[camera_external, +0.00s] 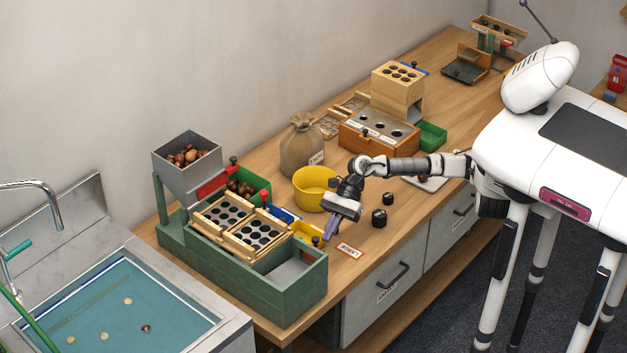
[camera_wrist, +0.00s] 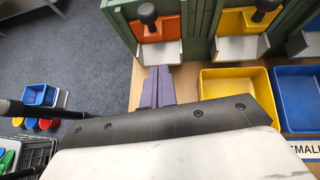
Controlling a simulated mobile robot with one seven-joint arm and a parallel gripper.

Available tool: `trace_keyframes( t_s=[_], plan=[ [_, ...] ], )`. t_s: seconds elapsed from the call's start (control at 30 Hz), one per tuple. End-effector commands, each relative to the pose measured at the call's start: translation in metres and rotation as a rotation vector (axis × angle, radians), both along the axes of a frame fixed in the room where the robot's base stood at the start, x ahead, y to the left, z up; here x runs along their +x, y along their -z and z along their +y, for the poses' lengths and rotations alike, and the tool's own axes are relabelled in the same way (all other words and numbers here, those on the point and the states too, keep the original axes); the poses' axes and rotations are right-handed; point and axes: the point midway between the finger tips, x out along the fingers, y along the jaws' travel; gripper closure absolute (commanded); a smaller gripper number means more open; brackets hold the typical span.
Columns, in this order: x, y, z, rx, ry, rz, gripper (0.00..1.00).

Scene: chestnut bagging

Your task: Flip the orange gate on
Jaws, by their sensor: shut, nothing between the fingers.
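The orange gate (camera_wrist: 156,27) is a flat orange panel set between green posts at the top of the wrist view, with a black knob handle (camera_wrist: 148,14) on its front. A pale chute (camera_wrist: 161,53) lies just below it. My gripper (camera_wrist: 158,72) has purple fingers, shut and empty. Its tips are just in front of the chute, below the handle, and appear apart from the handle. In the external view my gripper (camera_external: 332,230) is beside the front right end of the green sorter (camera_external: 295,297). The orange face cannot be made out there.
A yellow gate (camera_wrist: 238,22) with its own black knob is right of the orange one. A yellow bin (camera_wrist: 235,90) and a blue bin (camera_wrist: 297,98) stand before the sorter. Floor shows left of the table edge.

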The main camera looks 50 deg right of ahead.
Motion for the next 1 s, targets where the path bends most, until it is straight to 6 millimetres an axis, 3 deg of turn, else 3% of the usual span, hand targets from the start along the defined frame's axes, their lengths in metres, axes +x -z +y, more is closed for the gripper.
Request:
trace_keyframes(
  t_s=[0.1,0.3,0.77,1.0],
  plan=[
    [-0.003,-0.014,0.016,0.0,-0.003,-0.001,1.0],
    [-0.005,-0.024,0.03,0.0,-0.001,-0.001,1.0],
    [-0.005,-0.025,0.032,0.0,0.001,-0.001,1.0],
    [-0.004,-0.048,0.032,-0.001,0.0,-0.004,1.0]
  ],
)
